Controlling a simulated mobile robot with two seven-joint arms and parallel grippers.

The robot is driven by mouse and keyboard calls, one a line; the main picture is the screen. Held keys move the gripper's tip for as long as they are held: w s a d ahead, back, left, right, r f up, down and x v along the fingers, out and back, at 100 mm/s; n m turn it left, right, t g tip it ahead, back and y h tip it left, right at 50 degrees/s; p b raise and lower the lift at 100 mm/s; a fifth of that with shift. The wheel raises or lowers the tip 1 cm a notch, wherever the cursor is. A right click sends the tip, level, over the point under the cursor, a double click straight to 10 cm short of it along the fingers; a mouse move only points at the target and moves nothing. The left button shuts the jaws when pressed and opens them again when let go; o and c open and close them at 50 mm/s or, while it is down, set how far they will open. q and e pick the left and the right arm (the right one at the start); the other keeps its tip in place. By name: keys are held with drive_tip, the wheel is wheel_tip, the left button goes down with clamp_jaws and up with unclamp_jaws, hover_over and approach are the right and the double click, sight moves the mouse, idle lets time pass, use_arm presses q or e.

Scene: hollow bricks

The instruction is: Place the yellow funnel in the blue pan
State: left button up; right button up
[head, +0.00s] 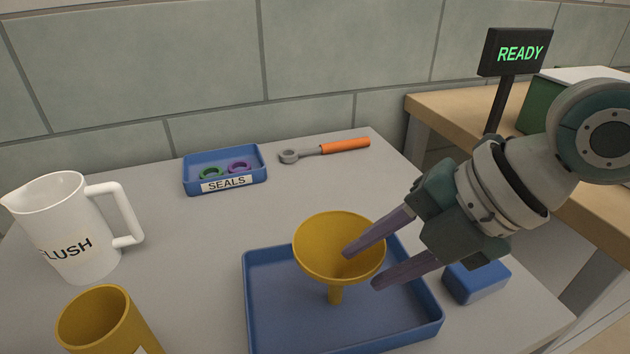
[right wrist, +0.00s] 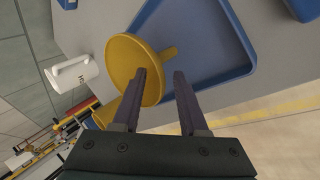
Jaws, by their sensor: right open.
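The yellow funnel (head: 325,235) is upright, spout down, within the outline of the blue pan (head: 275,315). Its spout end shows against the pan floor; I cannot tell for sure whether it touches. My right gripper (head: 359,267) is open at the funnel's right side, with one finger overlapping the bowl in the head view. In the right wrist view the funnel (right wrist: 122,58) lies ahead of the open fingers (right wrist: 159,74), its rim partly between them and partly hidden by one finger. The pan (right wrist: 243,40) shows behind it. My left gripper is not in view.
A white jug (head: 75,225) and a yellow cup (head: 100,320) stand at left. A blue seals tray (head: 225,185) and an orange-handled tool (head: 345,145) lie at the back. A blue block (head: 478,281) sits right of the pan. A sign (head: 515,52) reads READY.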

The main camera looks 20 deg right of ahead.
drive_tip(key=shift+r, duration=0.25)
drive_tip(key=p+v, duration=0.2)
drive_tip(key=v, duration=0.8)
drive_tip(key=s+a+f+m+h, duration=0.1)
drive_tip(key=s+a+f+m, duration=0.45)
drive_tip(key=m, duration=0.55)
drive_tip(key=s+d+f+m+h, duration=0.2)
drive_tip(key=s+d+m+h, duration=0.2)
drive_tip(key=m, duration=0.9)
drive_tip(key=s, duration=0.3)
drive_tip(key=shift+d+g, duration=0.35)
drive_tip(key=shift+g, duration=0.05)
drive_tip(key=shift+s, duration=0.1)
wheel_tip(320, 180, up, 50)
drive_tip(key=p, duration=4.9)
drive_tip(key=shift+f, duration=0.15)
